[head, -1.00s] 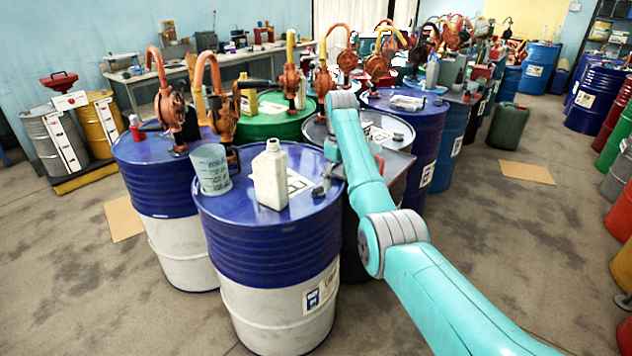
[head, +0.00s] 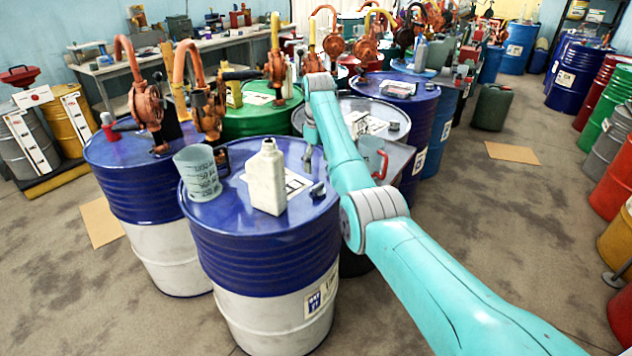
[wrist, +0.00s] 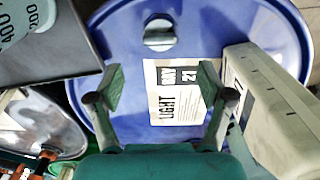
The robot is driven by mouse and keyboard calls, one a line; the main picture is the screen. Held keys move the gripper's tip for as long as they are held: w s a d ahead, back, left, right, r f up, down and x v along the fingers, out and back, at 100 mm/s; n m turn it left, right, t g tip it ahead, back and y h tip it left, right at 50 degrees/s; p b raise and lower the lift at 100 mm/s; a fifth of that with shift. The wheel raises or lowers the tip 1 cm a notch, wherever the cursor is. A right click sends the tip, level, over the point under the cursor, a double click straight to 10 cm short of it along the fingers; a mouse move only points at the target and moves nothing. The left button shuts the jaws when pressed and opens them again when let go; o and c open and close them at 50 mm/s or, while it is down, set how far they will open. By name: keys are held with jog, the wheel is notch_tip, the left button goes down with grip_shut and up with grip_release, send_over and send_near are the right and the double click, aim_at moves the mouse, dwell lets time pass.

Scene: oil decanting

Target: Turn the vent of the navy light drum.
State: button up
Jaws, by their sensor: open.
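The navy light drum (head: 255,240) stands in front of me, navy above and white below. Its top also fills much of the wrist view (wrist: 205,25), with a white label (wrist: 178,103) reading LIGHT. The vent (wrist: 159,33), a round grey cap with a raised bar, lies beyond my fingertips in the wrist view. In the head view the vent (head: 318,189) sits near the drum's right rim. My gripper (wrist: 158,88) is open and empty above the label, apart from the vent. In the head view my arm hides most of the gripper.
A white bottle (head: 266,180) stands on the drum top, close beside one finger in the wrist view (wrist: 262,105). A measuring beaker (head: 197,172) stands at the drum's left rim. A grey tray (wrist: 75,66) adjoins the drum. Pumps and drums crowd behind; open floor lies right.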

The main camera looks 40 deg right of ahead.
aim_at(318, 184)
notch_tip(318, 184, down, 8)
dwell(0.4)
jog(key=c, duration=1.2)
